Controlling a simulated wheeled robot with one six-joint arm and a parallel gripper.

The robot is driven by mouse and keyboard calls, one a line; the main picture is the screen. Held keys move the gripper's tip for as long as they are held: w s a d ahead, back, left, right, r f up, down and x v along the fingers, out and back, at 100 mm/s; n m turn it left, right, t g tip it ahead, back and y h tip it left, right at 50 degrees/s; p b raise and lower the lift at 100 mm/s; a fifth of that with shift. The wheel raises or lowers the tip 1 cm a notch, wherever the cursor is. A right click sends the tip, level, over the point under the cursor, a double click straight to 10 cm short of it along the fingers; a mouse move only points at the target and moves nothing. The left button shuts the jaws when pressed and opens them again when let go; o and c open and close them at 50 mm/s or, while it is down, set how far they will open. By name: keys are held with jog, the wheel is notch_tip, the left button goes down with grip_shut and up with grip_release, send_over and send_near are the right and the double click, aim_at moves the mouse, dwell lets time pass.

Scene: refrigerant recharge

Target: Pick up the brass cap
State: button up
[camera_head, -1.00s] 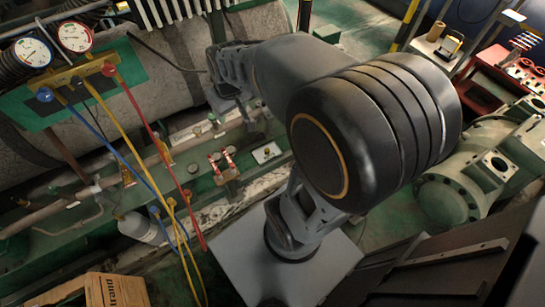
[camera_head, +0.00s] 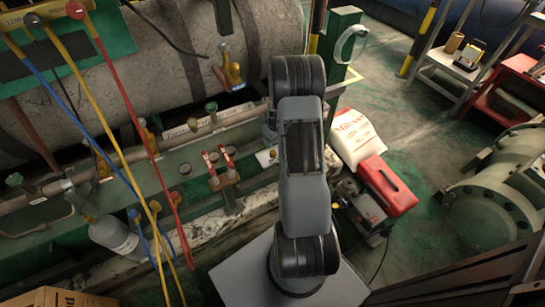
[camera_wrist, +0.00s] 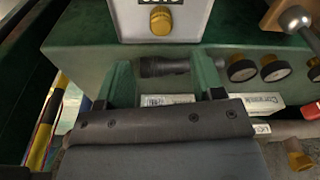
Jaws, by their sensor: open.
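A round brass cap (camera_wrist: 161,20) with a knurled side sits on a white plate (camera_wrist: 184,12) at the top of the wrist view. A small yellowish spot on a white plate (camera_head: 267,158) beside my arm in the head view may be the same cap. My gripper (camera_wrist: 164,66) is open, its two green-tinted fingers spread apart with nothing held between them. In the wrist picture the cap lies beyond the fingertips, roughly in line with the gap. In the head view my gripper is hidden behind my arm.
Red-handled valves (camera_head: 219,168) stand left of my arm. Hoses (camera_head: 106,130) hang farther left. A white sack (camera_head: 355,138) and red toolbox (camera_head: 387,186) lie to the right.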

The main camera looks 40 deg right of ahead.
aim_at(273, 151)
jog(key=f+b, duration=0.1)
jog(key=f, duration=0.2)
jog(key=f+b, duration=0.1)
jog(key=f, duration=0.2)
jog(key=f+b, duration=0.1)
jog(key=f, duration=0.1)
jog(key=shift+w+a+f, duration=0.15)
jog(key=shift+w+f, duration=0.25)
jog(key=shift+c, duration=0.3)
jog(key=c, duration=0.9)
jog(key=shift+r, duration=0.1)
jog(key=shift+c, duration=0.2)
